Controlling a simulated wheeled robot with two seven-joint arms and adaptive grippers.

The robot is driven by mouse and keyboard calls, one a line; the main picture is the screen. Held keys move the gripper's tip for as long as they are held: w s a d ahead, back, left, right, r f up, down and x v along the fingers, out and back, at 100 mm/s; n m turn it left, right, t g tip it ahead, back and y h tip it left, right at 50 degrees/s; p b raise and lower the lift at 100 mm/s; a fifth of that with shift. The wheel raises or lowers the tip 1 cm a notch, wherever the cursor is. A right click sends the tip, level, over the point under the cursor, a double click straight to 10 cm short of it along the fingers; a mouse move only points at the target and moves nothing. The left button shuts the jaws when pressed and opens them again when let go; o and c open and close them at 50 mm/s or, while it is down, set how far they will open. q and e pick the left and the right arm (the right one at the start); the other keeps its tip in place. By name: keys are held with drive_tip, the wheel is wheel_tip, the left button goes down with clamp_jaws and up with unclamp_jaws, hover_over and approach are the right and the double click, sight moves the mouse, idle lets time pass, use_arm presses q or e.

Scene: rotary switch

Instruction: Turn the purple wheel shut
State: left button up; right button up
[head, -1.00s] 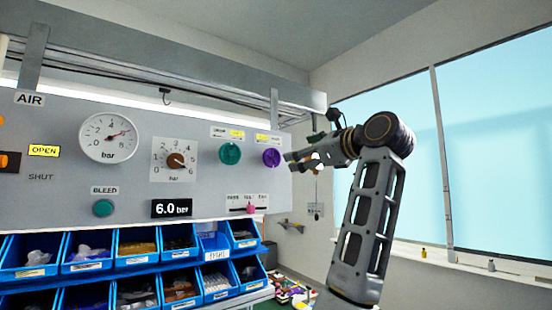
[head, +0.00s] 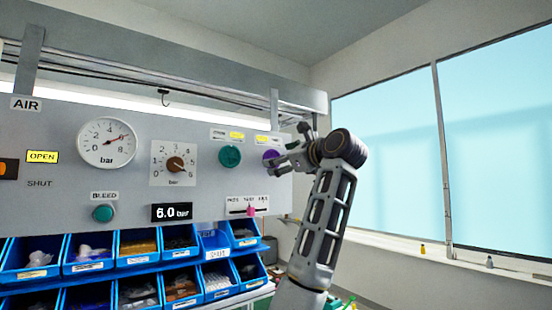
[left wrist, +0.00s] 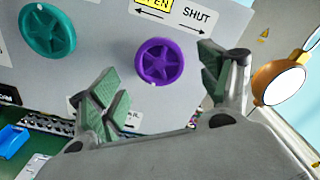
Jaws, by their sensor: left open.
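The purple wheel (head: 269,155) is on the right end of the grey panel, partly hidden behind my left gripper (head: 272,167) in the head view. In the left wrist view the purple wheel (left wrist: 162,63) shows whole, with a small pale mark at its lower rim. A label (left wrist: 172,14) above it reads OPEN, lit yellow, and SHUT with an arrow to the right. My left gripper (left wrist: 158,85) is open, its green-padded fingers on either side of the wheel in this view. I see no contact with it. My right gripper is not in view.
A green wheel (head: 230,156) is just left of the purple one. A pink slider (head: 250,211) lies below. The panel (head: 130,190) also carries a gauge (head: 106,143), a dial (head: 174,163) and a green BLEED button (head: 103,213). Blue bins (head: 137,246) hang underneath.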

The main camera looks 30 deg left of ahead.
use_arm(q)
drive_tip(key=shift+p+x, duration=0.35)
drive_tip(key=shift+x, duration=1.15)
drive_tip(key=c, duration=1)
